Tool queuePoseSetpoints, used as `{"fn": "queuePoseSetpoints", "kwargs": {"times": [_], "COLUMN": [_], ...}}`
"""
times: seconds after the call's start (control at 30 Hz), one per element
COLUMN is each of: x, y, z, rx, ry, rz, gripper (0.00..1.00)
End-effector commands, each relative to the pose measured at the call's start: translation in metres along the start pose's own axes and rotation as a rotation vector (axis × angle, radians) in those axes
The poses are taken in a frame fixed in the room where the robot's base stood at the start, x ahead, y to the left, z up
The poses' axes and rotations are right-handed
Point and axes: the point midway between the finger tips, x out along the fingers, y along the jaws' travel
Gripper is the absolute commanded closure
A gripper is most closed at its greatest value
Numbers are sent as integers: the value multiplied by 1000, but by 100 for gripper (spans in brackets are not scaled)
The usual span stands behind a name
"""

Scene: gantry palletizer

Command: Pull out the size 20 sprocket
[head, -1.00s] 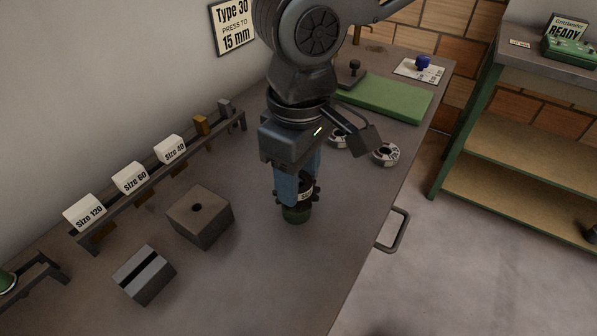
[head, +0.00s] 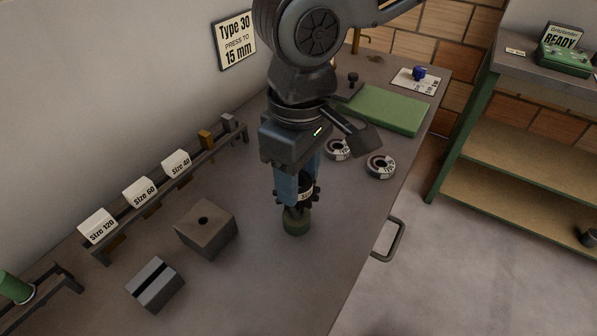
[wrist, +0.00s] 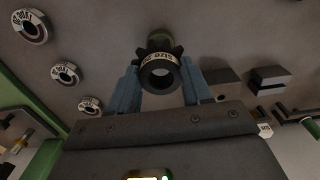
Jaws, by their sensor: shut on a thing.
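The sprocket is a dark toothed ring with a white band; its label reads "Size" with the number partly unclear. My gripper (head: 297,200) is shut on this sprocket (head: 307,190), above the bench. The wrist view shows the sprocket (wrist: 160,72) between the blue fingers, its open bore facing the camera. A short green cylinder (head: 296,224) stands on the bench directly under the sprocket. Whether the two still touch is hard to tell. The fingers hide part of the sprocket.
A block with a hole (head: 207,240) and a slotted grey block (head: 155,285) stand left of my gripper. A rack (head: 160,200) with size labels runs along the wall. Labelled rings (head: 380,166) and a green mat (head: 385,108) lie behind, right. The bench front is clear.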

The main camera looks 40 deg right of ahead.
Motion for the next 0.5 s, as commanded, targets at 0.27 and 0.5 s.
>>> {"fn": "queuePoseSetpoints", "kwargs": {"times": [0.27,0.5], "x": [-9,-9], "y": [0,0], "z": [0,0], "rx": [0,0], "ry": [1,1], "rz": [-1,-1], "gripper": [89,89]}}
